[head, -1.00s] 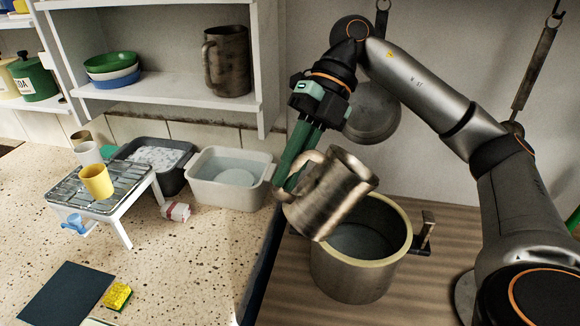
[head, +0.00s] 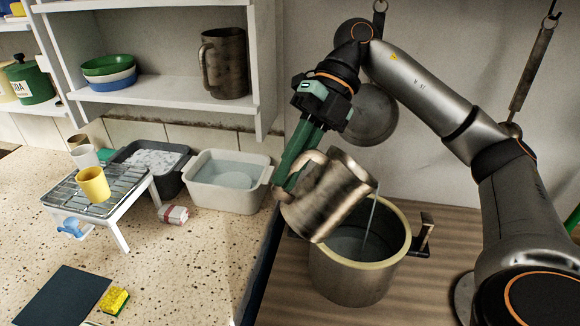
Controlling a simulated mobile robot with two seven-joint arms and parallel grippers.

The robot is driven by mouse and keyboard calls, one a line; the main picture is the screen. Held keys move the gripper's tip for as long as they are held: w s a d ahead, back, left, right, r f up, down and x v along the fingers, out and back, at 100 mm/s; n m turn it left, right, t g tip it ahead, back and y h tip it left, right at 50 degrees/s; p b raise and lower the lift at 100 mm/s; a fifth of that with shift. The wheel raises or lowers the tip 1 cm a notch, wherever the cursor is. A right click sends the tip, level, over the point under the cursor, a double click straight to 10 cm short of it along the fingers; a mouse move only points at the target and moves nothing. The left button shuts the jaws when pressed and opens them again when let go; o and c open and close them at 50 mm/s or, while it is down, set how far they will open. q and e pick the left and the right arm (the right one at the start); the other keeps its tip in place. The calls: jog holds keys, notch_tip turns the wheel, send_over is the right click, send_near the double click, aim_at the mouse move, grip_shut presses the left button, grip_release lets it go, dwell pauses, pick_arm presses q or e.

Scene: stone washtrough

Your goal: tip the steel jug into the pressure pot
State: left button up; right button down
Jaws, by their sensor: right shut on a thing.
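The steel jug (head: 332,196) is tilted to the right above the left side of the pressure pot (head: 352,275). A thin stream of liquid (head: 371,218) falls from its lip into the pot. The pot is an open steel pot with a pale rim and a dark side handle, and greyish liquid shows inside. My right gripper (head: 291,180) has green fingers and is shut on the jug's handle. My left gripper is not in view.
A pale basin with water (head: 212,193) and a dark basin (head: 178,178) stand left of the pot. A white rack (head: 120,218) carries cups. Another metal jug (head: 226,65) stands on the shelf. A dark pan (head: 372,118) hangs behind my arm.

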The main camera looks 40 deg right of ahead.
jog(key=shift+s+d+r+y+b, duration=0.25)
jog(key=shift+d+r+y+b, duration=0.15)
jog(key=shift+d+y+b, duration=0.45)
dwell(2.8)
jog(key=shift+a, duration=0.1)
dwell(0.8)
jog(key=shift+s+n+y+b, duration=0.1)
jog(key=shift+n+y+b, duration=0.2)
jog(key=shift+b, duration=0.15)
jog(key=shift+r, duration=0.1)
dwell(0.5)
jog(key=shift+d, duration=0.2)
